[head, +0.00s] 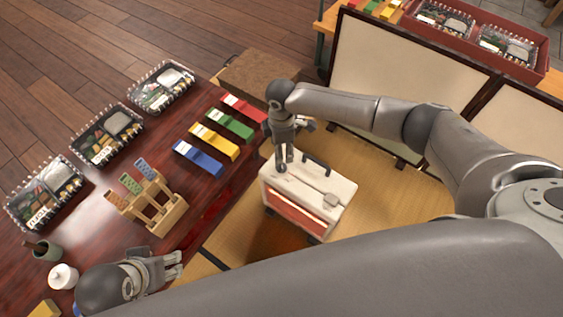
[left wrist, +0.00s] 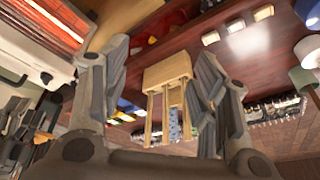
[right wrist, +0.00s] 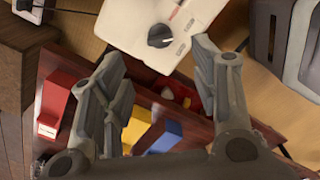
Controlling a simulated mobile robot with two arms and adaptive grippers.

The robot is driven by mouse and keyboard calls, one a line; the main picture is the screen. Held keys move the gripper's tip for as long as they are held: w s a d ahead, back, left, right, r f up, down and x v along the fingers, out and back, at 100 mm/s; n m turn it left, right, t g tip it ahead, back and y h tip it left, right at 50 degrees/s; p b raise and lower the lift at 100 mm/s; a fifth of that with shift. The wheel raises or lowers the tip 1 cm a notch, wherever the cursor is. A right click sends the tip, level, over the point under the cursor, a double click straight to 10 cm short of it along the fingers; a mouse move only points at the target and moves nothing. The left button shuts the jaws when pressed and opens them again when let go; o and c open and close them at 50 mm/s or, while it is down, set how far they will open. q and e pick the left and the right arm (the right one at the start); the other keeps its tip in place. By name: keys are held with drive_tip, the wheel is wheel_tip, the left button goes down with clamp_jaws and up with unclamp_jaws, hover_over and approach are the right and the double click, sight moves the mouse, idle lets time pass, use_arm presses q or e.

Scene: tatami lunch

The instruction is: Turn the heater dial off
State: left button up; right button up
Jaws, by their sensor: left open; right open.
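The heater (head: 335,188) is a white box with a reddish front and a dark handle, standing on the tatami. Its glowing orange bars (left wrist: 40,25) show in the left wrist view. The dark round dial (right wrist: 160,36), with a raised ridge, is on its white top in the right wrist view. My right gripper (head: 284,163) points down over the heater's left top corner, hiding the dial in the head view. In its wrist view the open fingers (right wrist: 158,55) frame the dial from either side; contact is unclear. My left gripper (head: 178,265) is open and empty by the table edge.
The red lacquer table (head: 95,190) fills the left, with bento boxes (head: 108,135), coloured boxes (head: 215,142) and a wooden stand (head: 150,205). A folding screen (head: 395,75) stands behind the heater. A brown block (head: 258,78) sits at the table's far end.

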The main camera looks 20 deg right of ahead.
drive_tip(key=b, duration=0.1)
hover_over(281, 166)
drive_tip(key=f, duration=0.4)
drive_tip(key=shift+w+d+f, duration=0.15)
drive_tip(key=shift+w+d, duration=0.05)
drive_tip(key=shift+w, duration=0.1)
wheel_tip(281, 166, down, 4)
drive_tip(key=shift+f+b, duration=0.1)
drive_tip(key=shift+b, duration=0.8)
drive_tip(key=shift+f, duration=0.3)
use_arm(q)
drive_tip(key=w+d+r+t, duration=0.1)
drive_tip(key=w+t, duration=0.2)
drive_tip(key=w, duration=0.2)
drive_tip(key=w+d+r+t+h, duration=0.1)
drive_tip(key=w+d+r+t, duration=0.1)
drive_tip(key=w, duration=0.4)
drive_tip(key=shift+d+r+t+h, duration=0.3)
drive_tip(key=shift+t, duration=0.3)
use_arm(e)
drive_tip(key=c, duration=1)
use_arm(q)
drive_tip(key=shift+s, duration=0.15)
